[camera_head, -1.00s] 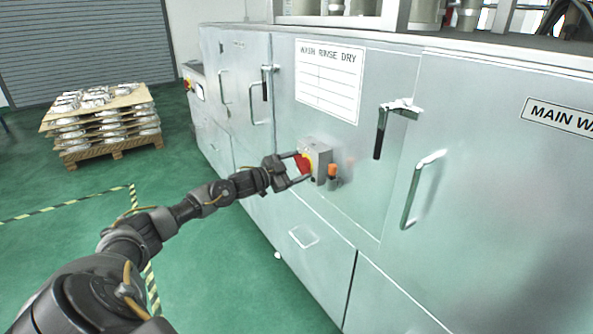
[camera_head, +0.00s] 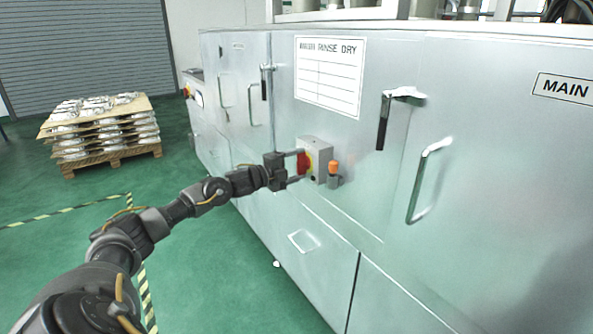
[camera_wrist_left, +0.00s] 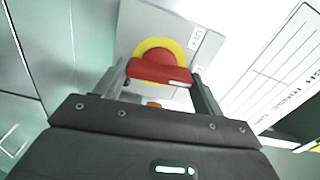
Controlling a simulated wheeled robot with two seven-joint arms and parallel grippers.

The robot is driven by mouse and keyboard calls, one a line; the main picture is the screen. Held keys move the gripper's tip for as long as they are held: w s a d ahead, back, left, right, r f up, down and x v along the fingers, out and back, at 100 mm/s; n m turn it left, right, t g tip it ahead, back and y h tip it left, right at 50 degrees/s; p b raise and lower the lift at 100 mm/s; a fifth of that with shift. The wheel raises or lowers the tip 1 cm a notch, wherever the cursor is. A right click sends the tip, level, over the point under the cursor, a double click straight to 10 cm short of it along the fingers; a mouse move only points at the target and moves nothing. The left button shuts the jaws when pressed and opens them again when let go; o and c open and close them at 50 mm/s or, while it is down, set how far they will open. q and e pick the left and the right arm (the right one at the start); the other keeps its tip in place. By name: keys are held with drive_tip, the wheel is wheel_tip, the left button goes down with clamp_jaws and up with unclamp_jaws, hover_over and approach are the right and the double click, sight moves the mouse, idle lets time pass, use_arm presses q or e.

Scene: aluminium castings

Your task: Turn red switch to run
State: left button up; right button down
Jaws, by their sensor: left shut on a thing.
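The red switch (camera_head: 303,163) sits on a yellow disc on a grey box (camera_head: 322,153) fixed to the front of the washing machine. In the left wrist view the red switch (camera_wrist_left: 160,70) lies between the two fingers, with the yellow disc (camera_wrist_left: 160,46) behind it and partly legible lettering beside it on the box. My left gripper (camera_head: 297,166) is shut on the red switch, one finger at each end of its handle; it also shows in the left wrist view (camera_wrist_left: 158,82). My right gripper is not in view.
An orange-topped fitting (camera_head: 333,172) sticks out just right of the switch box. Door handles (camera_head: 425,180) and latches (camera_head: 390,115) project from the machine front. A pallet of castings (camera_head: 100,130) stands far left. The green floor between is clear.

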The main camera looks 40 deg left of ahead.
use_arm(q)
drive_tip(key=shift+m, duration=0.5)
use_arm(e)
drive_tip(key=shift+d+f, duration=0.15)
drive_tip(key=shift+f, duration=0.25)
use_arm(q)
drive_tip(key=shift+b, duration=0.3)
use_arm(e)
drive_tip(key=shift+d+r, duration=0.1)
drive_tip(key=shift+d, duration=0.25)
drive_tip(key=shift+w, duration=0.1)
